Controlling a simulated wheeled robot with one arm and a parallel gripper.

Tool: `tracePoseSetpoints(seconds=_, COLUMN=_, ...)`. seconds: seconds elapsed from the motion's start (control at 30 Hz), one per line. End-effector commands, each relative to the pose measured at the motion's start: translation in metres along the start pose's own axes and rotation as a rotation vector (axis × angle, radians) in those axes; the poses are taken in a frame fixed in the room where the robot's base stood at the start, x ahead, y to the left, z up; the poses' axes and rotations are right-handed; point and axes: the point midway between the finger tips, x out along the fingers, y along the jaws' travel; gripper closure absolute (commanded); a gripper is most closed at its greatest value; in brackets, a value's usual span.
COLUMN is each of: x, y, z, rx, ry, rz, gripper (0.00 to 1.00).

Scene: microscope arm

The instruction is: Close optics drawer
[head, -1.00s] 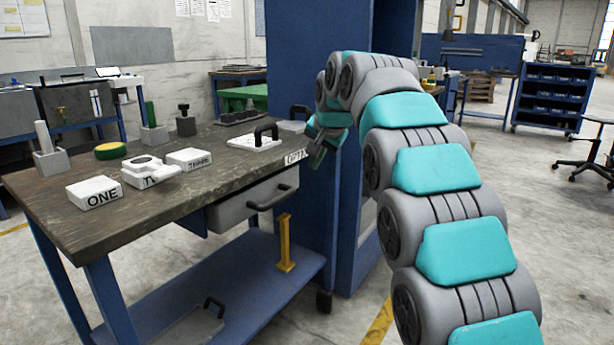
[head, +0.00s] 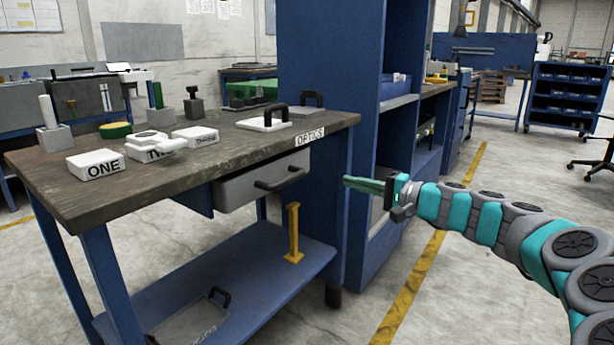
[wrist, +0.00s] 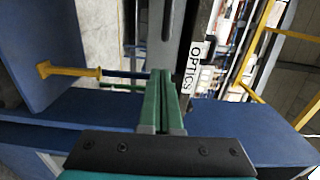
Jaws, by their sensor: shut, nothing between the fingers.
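The optics drawer (head: 238,189) is a grey drawer with a dark bar handle (head: 280,178). It sits under the workbench top, below and left of the OPTICS label (head: 309,137), and its front stands out from the bench. My gripper (head: 347,181) is to the right of the drawer handle in the head view, with its green fingers shut and empty, pointing left. In the wrist view the shut fingers (wrist: 160,75) point up toward the grey drawer front (wrist: 184,30) and its handle (wrist: 168,18), beside the OPTICS label (wrist: 193,66). I see no contact with the handle.
The workbench top (head: 225,160) holds white blocks, a green-yellow disc (head: 116,130) and a white plate with a black handle (head: 264,122). A yellow post (head: 293,233) stands on the blue lower shelf. A blue cabinet (head: 340,80) rises behind the gripper. Floor at the front right is clear.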

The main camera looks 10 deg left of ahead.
Motion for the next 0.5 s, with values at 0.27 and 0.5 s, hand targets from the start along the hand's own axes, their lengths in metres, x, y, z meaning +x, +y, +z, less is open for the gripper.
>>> tracePoseSetpoints(seconds=0.27, x=0.022, y=0.000, z=0.001, rx=0.004, ry=0.000, rz=-0.015, gripper=1.00)
tracePoseSetpoints(seconds=0.5, x=0.070, y=0.001, z=0.001, rx=0.006, ry=-0.001, rz=-0.012, gripper=1.00)
